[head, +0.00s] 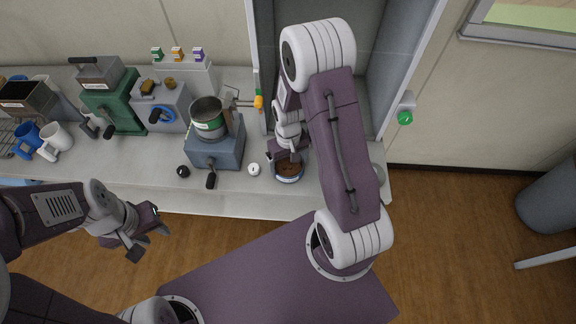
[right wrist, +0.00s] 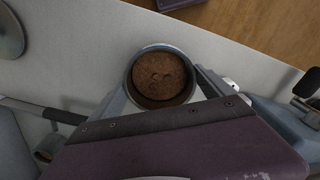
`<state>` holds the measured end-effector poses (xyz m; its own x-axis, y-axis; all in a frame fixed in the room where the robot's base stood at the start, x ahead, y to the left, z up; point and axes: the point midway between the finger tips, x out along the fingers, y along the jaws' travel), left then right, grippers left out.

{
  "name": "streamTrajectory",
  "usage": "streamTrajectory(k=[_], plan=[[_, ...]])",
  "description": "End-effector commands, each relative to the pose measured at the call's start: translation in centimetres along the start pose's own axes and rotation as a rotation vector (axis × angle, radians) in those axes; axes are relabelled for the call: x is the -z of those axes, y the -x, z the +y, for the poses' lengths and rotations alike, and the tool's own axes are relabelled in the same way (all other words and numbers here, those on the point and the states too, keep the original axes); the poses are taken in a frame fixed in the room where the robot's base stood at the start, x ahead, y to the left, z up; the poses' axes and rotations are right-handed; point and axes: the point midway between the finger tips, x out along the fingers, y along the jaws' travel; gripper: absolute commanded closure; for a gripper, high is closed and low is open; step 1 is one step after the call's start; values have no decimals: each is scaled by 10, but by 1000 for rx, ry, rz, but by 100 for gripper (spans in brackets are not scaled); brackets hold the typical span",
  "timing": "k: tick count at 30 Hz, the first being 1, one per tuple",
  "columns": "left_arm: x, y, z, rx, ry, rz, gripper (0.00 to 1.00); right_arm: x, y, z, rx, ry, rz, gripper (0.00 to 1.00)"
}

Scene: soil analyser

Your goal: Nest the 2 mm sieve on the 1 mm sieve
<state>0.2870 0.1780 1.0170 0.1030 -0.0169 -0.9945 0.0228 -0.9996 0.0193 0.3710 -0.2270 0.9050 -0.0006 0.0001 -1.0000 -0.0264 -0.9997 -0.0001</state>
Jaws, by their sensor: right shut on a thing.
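A round metal sieve (head: 289,178) with a pale blue-white band and brown soil inside is at the counter's front, right of the shaker. My right gripper (head: 287,161) is shut on it; in the right wrist view the fingers lie on both sides of the sieve's rim (right wrist: 133,80). I cannot tell whether it touches the counter. Another sieve (head: 208,128) with a green band stands on the grey-blue shaker (head: 215,153). I cannot read the size marks on either. My left gripper (head: 150,240) is open and empty, in front of the counter.
A white knob-like piece (head: 254,170) and a black knob (head: 183,171) are near the shaker. A green machine (head: 112,103), a grey box with a blue ring (head: 160,108) and mugs (head: 55,138) stand left. A tall grey cabinet (head: 398,60) rises behind my right arm.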

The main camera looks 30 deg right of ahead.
Motion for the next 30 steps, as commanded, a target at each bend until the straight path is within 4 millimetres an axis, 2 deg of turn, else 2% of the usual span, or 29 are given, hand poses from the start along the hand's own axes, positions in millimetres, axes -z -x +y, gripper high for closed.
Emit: streamTrajectory(k=[6,14,24,30], plan=[[2,24,0,0,0,0,64,0,25,0,0,0,1,44],[5,46,1,0,0,0,64,0,49,0,0,0,1,44],[4,43,1,0,0,0,64,2,48,-2,0,8,1,44],[4,37,1,0,0,0,64,21,68,-18,0,58,6,44]])
